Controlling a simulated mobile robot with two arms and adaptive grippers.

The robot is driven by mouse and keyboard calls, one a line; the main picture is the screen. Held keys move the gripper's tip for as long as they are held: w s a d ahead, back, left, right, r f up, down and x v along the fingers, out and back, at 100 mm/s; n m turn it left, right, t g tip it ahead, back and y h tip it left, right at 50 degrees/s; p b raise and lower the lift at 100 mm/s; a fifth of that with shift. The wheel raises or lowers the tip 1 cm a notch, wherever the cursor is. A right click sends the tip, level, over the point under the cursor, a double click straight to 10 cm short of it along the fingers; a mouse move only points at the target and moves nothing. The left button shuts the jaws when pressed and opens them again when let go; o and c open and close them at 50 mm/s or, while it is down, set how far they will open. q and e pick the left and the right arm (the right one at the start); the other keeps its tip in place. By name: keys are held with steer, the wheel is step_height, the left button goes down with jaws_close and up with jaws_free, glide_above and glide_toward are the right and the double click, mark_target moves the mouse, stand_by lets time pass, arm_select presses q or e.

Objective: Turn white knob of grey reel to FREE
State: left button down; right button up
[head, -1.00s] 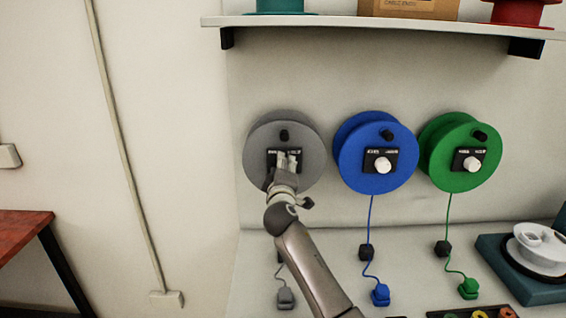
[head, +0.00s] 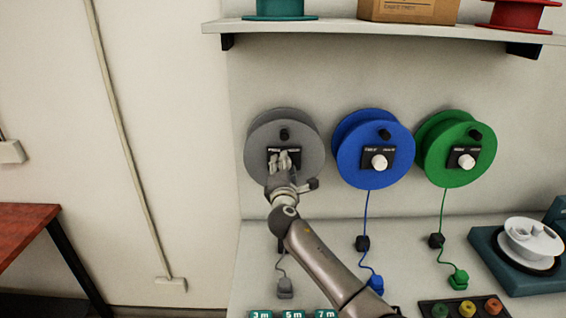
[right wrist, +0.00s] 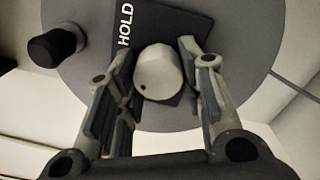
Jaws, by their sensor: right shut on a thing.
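The grey reel (head: 306,126) hangs on the wall at the left of three reels. A black label plate (head: 296,150) sits on its face; in the right wrist view the plate (right wrist: 185,22) reads HOLD, and any other word is hidden. My right gripper (head: 285,160) is at this plate, its fingers covering the knob in the head view. In the right wrist view the white knob (right wrist: 159,72) lies between the fingers of my right gripper (right wrist: 160,80), shut on it. A small dark dot shows on the knob's left lower side. My left gripper is not in view.
A black crank handle (right wrist: 52,48) sticks out near the gripper. A blue reel (head: 350,165) and a green reel (head: 437,165) hang to the right. A shelf (head: 380,30) is above. The counter below holds plugs, a tray (head: 430,308) and a white spool (head: 533,240).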

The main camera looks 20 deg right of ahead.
steer(key=shift+f+n, duration=0.1)
steer(key=shift+n, duration=0.4)
steer(key=o, duration=1)
steer(key=shift+o, duration=0.2)
steer(key=v, duration=1.2)
